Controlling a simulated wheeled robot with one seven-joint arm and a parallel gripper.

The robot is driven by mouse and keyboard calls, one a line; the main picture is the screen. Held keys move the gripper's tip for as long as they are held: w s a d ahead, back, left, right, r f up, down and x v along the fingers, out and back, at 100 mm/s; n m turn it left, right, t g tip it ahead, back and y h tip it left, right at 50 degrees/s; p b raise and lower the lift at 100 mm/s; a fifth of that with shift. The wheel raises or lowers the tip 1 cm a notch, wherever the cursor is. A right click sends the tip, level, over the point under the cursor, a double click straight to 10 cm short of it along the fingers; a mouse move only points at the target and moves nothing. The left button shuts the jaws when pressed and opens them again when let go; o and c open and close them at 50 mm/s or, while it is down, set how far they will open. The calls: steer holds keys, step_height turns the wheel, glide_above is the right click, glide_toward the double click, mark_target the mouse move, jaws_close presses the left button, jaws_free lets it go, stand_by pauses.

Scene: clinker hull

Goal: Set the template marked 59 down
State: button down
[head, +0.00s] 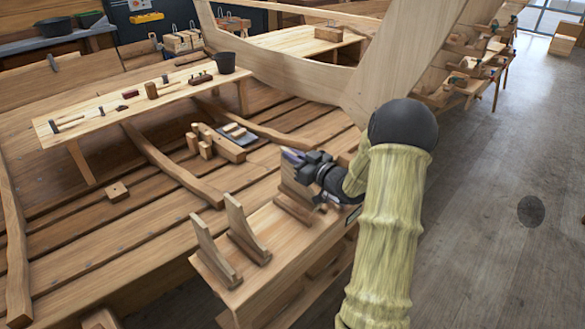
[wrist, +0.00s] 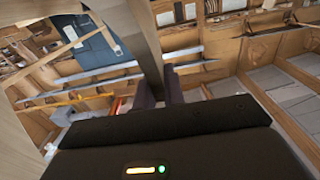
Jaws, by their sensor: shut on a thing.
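My gripper (head: 300,160) is over the far end of a low wooden bench (head: 272,268). It is shut on an upright wooden template (head: 287,178), whose foot is at the bench top; I cannot tell whether it touches. In the wrist view the held template (wrist: 138,35) rises from between my fingers (wrist: 160,92). Two more L-shaped templates stand upright on the bench's near end, one on the left (head: 213,252) and one beside it (head: 245,232). No number is legible on any of them, so I cannot tell which is 59.
A long plank table (head: 110,112) with tools and a dark bucket (head: 225,62) stands at the back left. Wooden blocks (head: 215,142) lie on the hull planking. A large curved timber (head: 300,75) rises behind my arm. The grey floor (head: 490,230) at right is mostly clear.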

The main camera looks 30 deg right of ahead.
mark_target(293, 189)
steer(key=shift+f, duration=0.1)
steer(key=shift+f+p, duration=0.5)
steer(key=shift+f, duration=1.5)
steer(key=c, duration=1.5)
jaws_free()
steer(key=shift+f, duration=0.1)
steer(key=shift+s, duration=0.1)
steer(key=b+v, duration=0.3)
steer(key=v, duration=0.9)
